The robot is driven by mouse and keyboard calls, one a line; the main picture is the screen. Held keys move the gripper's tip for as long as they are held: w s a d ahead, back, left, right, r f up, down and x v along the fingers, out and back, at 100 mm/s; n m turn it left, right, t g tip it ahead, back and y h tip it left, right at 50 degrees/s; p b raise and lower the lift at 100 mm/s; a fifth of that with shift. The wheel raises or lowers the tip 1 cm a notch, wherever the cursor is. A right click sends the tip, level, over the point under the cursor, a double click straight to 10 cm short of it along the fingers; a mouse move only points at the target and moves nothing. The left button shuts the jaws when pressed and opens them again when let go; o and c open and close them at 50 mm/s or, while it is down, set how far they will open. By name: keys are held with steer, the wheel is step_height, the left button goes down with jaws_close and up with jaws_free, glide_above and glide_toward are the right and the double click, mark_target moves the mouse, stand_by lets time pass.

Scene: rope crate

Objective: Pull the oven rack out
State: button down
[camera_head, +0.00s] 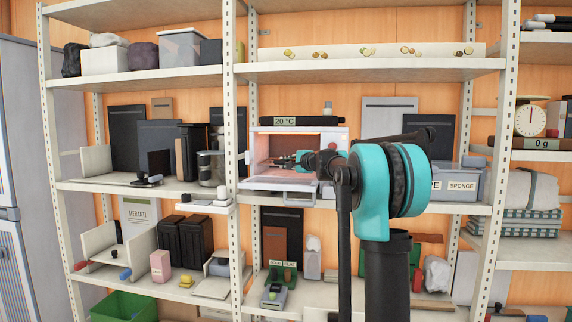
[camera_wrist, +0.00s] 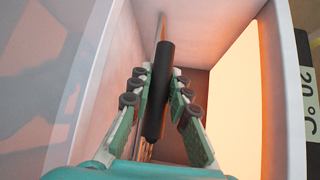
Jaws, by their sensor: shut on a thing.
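The oven (camera_head: 340,150) is a white box on the middle shelf with its front open and a warm-lit inside. Its door (camera_head: 285,184) is folded down. My gripper (camera_head: 288,160) reaches into the opening from the right. In the wrist view my gripper (camera_wrist: 160,78) is shut on a black bar, the rack handle (camera_wrist: 158,95), with fingers on both sides of it. The rack behind the bar is mostly hidden; only a thin edge shows in the wrist view.
A display reading 20 °C (camera_head: 292,121) sits on top of the oven. A grey box marked SPONGE (camera_head: 462,186) stands to the right behind my arm. Shelf posts (camera_head: 232,100) rise left of the oven. Small tools (camera_head: 146,181) lie farther left on the same shelf.

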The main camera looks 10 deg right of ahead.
steer(key=s+a, duration=0.1)
steer(key=s, duration=0.4)
steer(key=s+a, duration=0.2)
steer(key=s, duration=0.3)
steer(key=s+a, duration=0.2)
steer(key=s, duration=0.3)
steer(key=shift+s, duration=0.15)
steer(key=c, duration=1.4)
jaws_free()
steer(key=shift+d, duration=0.1)
steer(key=v, duration=1.2)
steer(key=shift+f, duration=0.1)
